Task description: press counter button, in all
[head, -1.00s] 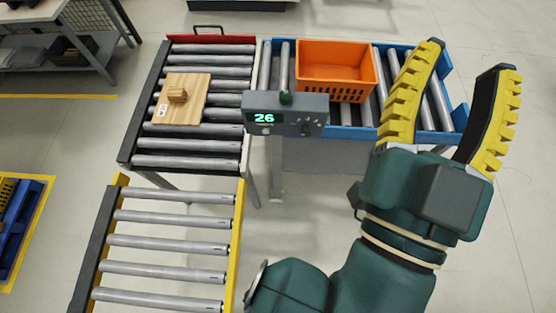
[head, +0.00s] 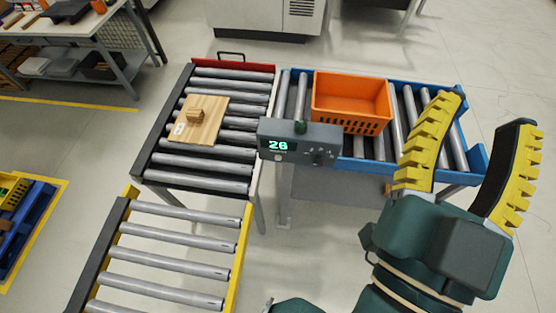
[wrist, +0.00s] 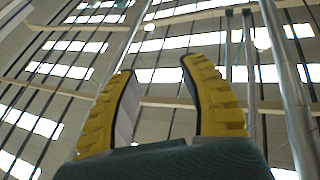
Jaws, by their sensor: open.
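The counter is a grey box (head: 298,142) on a post between the two roller conveyors in the head view. Its green display (head: 278,145) reads 26, and small controls show on its front, with a light round one at the lower left and darker knobs at the right. My gripper (head: 487,112) is open and empty, its yellow ribbed fingers pointing up, well to the right of the counter and in front of the blue conveyor. In the wrist view its fingers (wrist: 156,85) stand apart against the ceiling, with nothing between them.
A wooden board (head: 193,130) with a small block on it lies on the left rollers. An orange crate (head: 352,112) sits on the blue-framed conveyor (head: 478,158). A yellow-edged roller conveyor (head: 170,243) is nearer. Floor shows below the counter and blue conveyor.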

